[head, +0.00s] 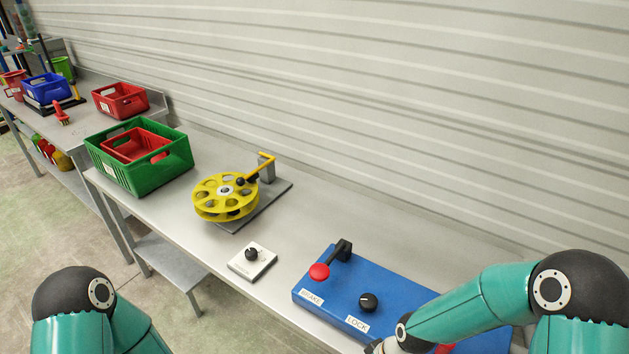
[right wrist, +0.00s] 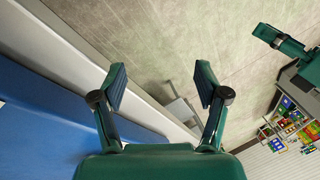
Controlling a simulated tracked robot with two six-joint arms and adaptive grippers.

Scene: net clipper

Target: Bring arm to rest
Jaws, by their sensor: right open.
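My right arm (head: 468,305) comes in from the lower right in the head view and reaches over the blue panel (head: 328,303). Its gripper is cut off at the bottom of that view. In the right wrist view my right gripper (right wrist: 161,85) is open, with nothing between its fingers. It is near the edge of the blue panel (right wrist: 60,110), with floor beyond. In the head view my left arm (head: 95,320) shows at the lower left; its gripper is not in view.
The blue panel has a red-knobbed lever (head: 320,271) and a black LOCK knob (head: 368,301). A white dial box (head: 252,261), a yellow wheel (head: 225,195) with a crank and a green crate (head: 140,175) stand along the bench. A corrugated wall (head: 400,110) rises behind.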

